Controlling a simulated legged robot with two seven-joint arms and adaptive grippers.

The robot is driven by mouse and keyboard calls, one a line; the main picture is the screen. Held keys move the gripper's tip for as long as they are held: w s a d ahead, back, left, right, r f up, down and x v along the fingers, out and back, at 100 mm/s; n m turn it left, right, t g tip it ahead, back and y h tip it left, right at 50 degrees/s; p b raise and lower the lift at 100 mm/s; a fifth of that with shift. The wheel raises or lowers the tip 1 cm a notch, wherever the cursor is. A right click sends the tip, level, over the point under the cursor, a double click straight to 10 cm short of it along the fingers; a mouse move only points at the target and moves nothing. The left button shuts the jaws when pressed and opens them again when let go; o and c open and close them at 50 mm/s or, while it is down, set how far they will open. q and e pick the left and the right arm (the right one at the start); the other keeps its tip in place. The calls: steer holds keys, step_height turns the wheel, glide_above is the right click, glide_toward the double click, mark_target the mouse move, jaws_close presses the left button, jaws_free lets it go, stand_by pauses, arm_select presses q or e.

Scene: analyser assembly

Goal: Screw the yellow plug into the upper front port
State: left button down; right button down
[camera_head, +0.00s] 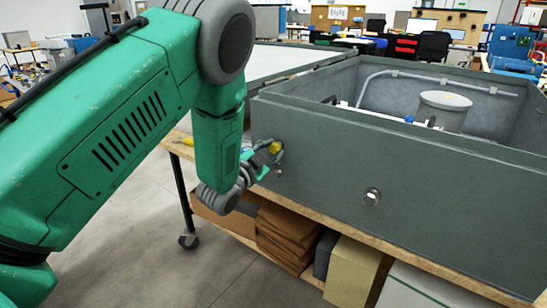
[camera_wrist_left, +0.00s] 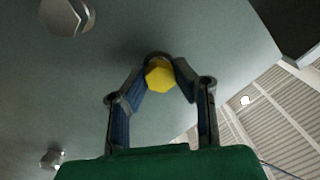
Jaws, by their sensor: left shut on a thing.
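The yellow plug (camera_head: 275,147) is at the left end of the grey analyser housing's front wall (camera_head: 320,160). My left gripper (camera_head: 268,156) is shut on it. In the left wrist view the yellow hexagonal plug head (camera_wrist_left: 160,76) sits between the fingertips of the left gripper (camera_wrist_left: 160,78). A dark rim (camera_wrist_left: 157,55) shows just behind the plug, against the wall; how deep the plug sits in a port is hidden. Another round metal port (camera_head: 372,197) is farther right on the front wall. My right gripper is not in view.
The open-topped housing stands on a wooden-edged bench (camera_head: 400,250). It holds a grey cylinder (camera_head: 444,110) and pipes. Cardboard (camera_head: 285,235) and boxes fill the shelf below. A yellow item (camera_head: 184,140) lies on the bench behind my arm. The floor at front left is clear.

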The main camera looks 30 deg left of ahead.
arm_select(q)
steer(key=m+b, duration=0.2)
steer(key=m, duration=0.4)
steer(key=shift+f+m+h, duration=0.15)
steer(key=shift+m+h, duration=0.15)
steer(key=m+b, duration=0.2)
steer(key=m, duration=0.1)
steer(key=shift+a, duration=0.1)
steer(key=shift+m, duration=0.7)
steer(key=shift+r, duration=0.25)
steer(key=c, duration=1.4)
jaws_free()
steer(key=shift+c, duration=0.2)
steer(key=shift+a+f, duration=0.1)
